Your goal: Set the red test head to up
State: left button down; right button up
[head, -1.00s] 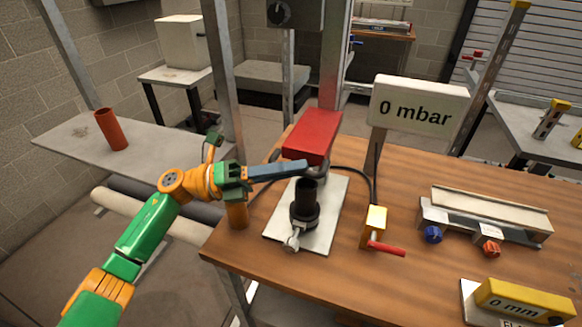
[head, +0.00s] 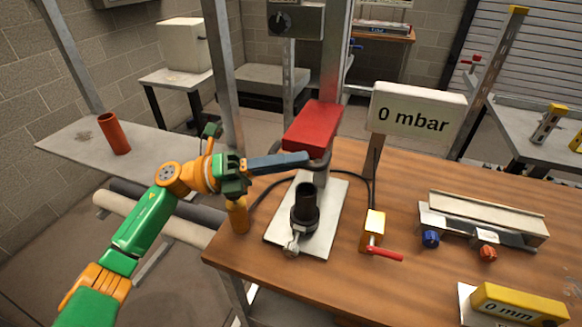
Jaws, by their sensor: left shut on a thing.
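The red test head (head: 311,125) is a red block on a grey upright above a white base plate (head: 330,205). A black cylindrical fitting (head: 305,208) stands upright on that plate, below the head and apart from it. My left gripper (head: 306,158) reaches in from the left with its long blue-grey fingers. It is shut on the dark handle (head: 322,162) at the front underside of the red head; the fingers partly hide the handle. My right gripper is not in view.
An orange cylinder (head: 238,216) stands by the table's left edge, under my wrist. A "0 mbar" display (head: 416,107), a yellow valve with red lever (head: 374,230), a trough with blue and orange knobs (head: 485,215) and a "0 mm" block (head: 520,303) stand right.

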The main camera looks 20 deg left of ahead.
pick_arm(q)
notch_tip(320, 180, up, 10)
jog(key=p, duration=0.3)
jog(key=shift+f+p, duration=0.15)
jog(key=shift+p, duration=0.25)
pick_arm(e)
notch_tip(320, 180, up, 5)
pick_arm(q)
jog(key=c, duration=0.8)
grip_release()
jog(key=shift+w+f, duration=0.1)
jog(key=shift+c, duration=0.2)
jog(key=shift+f, duration=0.15)
jog(key=b+v, duration=0.4)
jog(key=v, duration=0.3)
jog(key=shift+b, duration=0.35)
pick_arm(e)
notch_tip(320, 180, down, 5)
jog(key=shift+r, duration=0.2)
